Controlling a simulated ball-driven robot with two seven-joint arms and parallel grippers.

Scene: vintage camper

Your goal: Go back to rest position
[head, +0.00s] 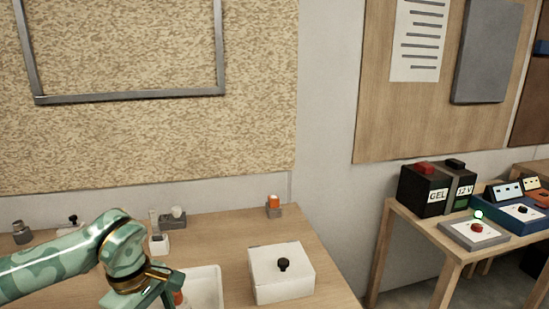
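My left arm comes in from the left, over the near left part of the wooden counter (225,235). My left gripper (158,294) points down at the bottom edge of the picture, beside a white tray or basin (208,285). Its fingertips are cut off or hidden, so I cannot tell whether it is open or shut. A small orange-red item (178,298) shows right beside the gripper; I cannot tell if they touch. My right gripper is not in view.
A white box with a black knob (283,275) stands right of the basin. Small items, including a grey holder with an orange top (273,207), line the counter's back. A separate table at right holds a black battery (425,190) and a red-button box (474,233).

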